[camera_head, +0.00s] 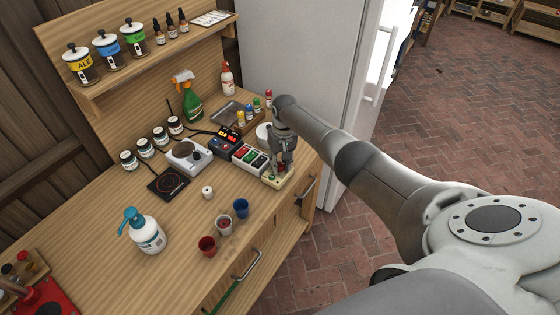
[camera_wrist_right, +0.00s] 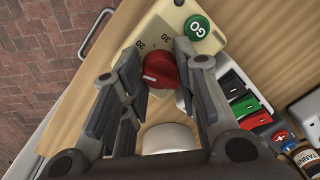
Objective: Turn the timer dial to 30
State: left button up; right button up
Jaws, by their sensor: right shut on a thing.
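The timer is a cream box (camera_head: 272,182) at the right end of the wooden counter. In the right wrist view the cream box (camera_wrist_right: 160,22) carries a green GO button (camera_wrist_right: 197,28) and the printed numbers 20 and 30. Its red dial (camera_wrist_right: 160,68) has a pale mark on the side towards the picture's left; I cannot read its exact setting. My right gripper (camera_head: 281,166) reaches down over the timer. In the wrist view its fingers (camera_wrist_right: 158,62) are on both sides of the dial, shut on it. My left gripper is not in view.
A panel with coloured switches (camera_head: 250,158) stands just beside the timer. A white round vessel (camera_wrist_right: 168,138) is close under my right gripper. Cups (camera_head: 240,208) and a spray pump bottle (camera_head: 147,235) stand nearer the front. The fridge (camera_head: 300,60) is behind.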

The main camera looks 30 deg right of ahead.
aim_at(283, 164)
jog(key=shift+w+r, duration=0.1)
jog(key=shift+r, duration=0.05)
jog(key=o, duration=1)
jog(key=r, duration=0.8)
jog(key=d+r, duration=0.1)
jog(key=r, duration=0.3)
jog(key=shift+s, duration=0.2)
